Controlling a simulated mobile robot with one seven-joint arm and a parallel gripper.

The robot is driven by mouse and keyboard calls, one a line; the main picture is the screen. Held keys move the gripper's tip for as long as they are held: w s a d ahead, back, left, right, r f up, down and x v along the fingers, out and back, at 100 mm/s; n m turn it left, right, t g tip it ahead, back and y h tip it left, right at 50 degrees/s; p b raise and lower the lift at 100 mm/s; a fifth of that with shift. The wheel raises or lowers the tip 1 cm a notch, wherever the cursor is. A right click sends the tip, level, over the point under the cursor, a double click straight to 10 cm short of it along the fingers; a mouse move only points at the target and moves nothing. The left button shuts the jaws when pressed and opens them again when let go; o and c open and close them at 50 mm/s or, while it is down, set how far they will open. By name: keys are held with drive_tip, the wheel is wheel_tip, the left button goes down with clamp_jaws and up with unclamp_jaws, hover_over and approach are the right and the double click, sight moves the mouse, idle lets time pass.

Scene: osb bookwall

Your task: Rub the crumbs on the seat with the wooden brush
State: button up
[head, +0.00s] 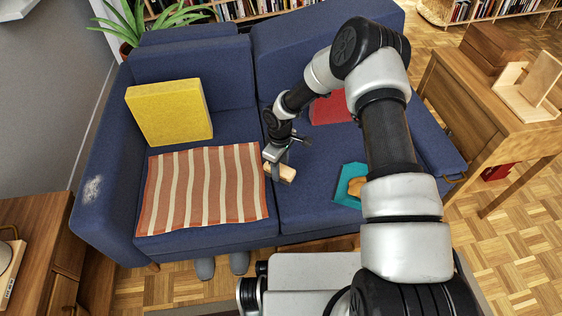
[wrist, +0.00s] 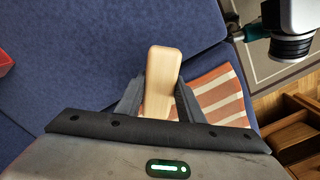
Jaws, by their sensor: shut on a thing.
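My gripper (head: 276,158) is shut on the wooden brush (head: 284,173), above the middle of the blue sofa's seat (head: 310,205), close to the right edge of a striped cloth. In the wrist view the brush (wrist: 162,75) is a pale, smooth wooden block between the two dark fingers of my gripper (wrist: 158,95). Its underside is hidden, and I cannot tell whether it touches the seat. I cannot make out crumbs on the seat. A whitish speckled patch (head: 93,189) lies on the left armrest; I cannot tell what it is.
The orange-striped cloth (head: 205,188) covers the left seat, with a yellow cushion (head: 168,112) behind it. A teal item (head: 348,183) with an orange-brown thing on it and a red cushion (head: 330,108) are on the right seat, partly behind my arm. A wooden table (head: 470,95) stands right.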

drive_tip(key=shift+r+p, duration=1)
drive_tip(key=shift+r, duration=1.15)
